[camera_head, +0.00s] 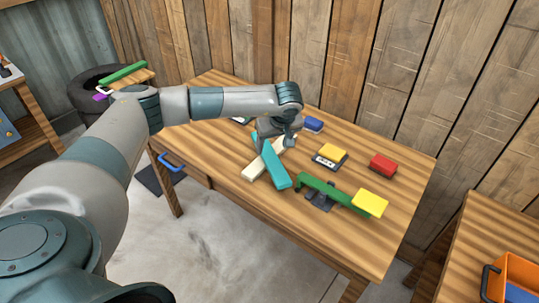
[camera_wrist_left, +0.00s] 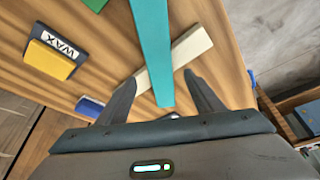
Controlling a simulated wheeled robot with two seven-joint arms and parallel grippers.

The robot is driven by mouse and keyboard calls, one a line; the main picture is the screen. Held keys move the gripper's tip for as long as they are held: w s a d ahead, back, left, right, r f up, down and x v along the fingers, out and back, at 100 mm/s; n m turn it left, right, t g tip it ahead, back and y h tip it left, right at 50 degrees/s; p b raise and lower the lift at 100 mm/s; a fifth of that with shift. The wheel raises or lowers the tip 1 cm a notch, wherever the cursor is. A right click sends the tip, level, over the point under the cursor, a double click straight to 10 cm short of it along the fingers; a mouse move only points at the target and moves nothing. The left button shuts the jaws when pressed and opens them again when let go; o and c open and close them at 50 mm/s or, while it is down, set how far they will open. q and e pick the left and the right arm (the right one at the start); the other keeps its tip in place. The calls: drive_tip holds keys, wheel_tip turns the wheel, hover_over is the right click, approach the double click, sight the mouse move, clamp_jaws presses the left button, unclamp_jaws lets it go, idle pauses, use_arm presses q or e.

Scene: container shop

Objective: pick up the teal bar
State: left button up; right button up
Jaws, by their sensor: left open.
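The teal bar (camera_head: 276,168) lies on the wooden table across a cream bar (camera_head: 252,174), crossing on top of it. My left gripper (camera_head: 274,143) is over the far end of the teal bar. In the left wrist view the teal bar (camera_wrist_left: 152,40) runs down between the two open fingers of my left gripper (camera_wrist_left: 160,84). Its near end lies between the fingers, and I see no finger closed on it. The cream bar (camera_wrist_left: 193,46) shows beneath it. My gripper hides part of both bars in the head view. My right gripper is not in view.
A green bar (camera_head: 346,197) with a yellow block (camera_head: 370,203) sits on a dark stand to the right. A yellow-topped WAX block (camera_head: 332,152), a red block (camera_head: 382,164) and a blue block (camera_head: 313,124) stand farther back. The table's front right (camera_head: 355,245) is clear.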

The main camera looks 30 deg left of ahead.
sight(269, 155)
use_arm(q)
drive_tip(key=shift+w+a+f, duration=0.1)
drive_tip(key=shift+a+f, duration=0.05)
drive_tip(key=shift+f, duration=0.3)
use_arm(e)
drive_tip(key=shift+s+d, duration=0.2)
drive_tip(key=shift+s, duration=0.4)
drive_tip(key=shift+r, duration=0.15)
use_arm(q)
drive_tip(key=shift+w+a+f+p, duration=0.1)
drive_tip(key=shift+f+p, duration=0.15)
drive_tip(key=shift+p, duration=0.2)
drive_tip(key=p+x, duration=0.2)
drive_tip(key=x, duration=0.2)
drive_tip(key=shift+a+f, duration=0.1)
drive_tip(key=shift+f, duration=0.2)
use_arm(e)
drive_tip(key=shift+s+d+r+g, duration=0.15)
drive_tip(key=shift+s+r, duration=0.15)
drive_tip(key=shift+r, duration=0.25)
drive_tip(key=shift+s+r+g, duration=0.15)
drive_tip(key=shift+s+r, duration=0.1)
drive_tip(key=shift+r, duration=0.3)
use_arm(q)
drive_tip(key=shift+c, duration=0.2)
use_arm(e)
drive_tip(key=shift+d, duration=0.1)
use_arm(q)
drive_tip(key=shift+w, duration=0.1)
drive_tip(key=c, duration=1.3)
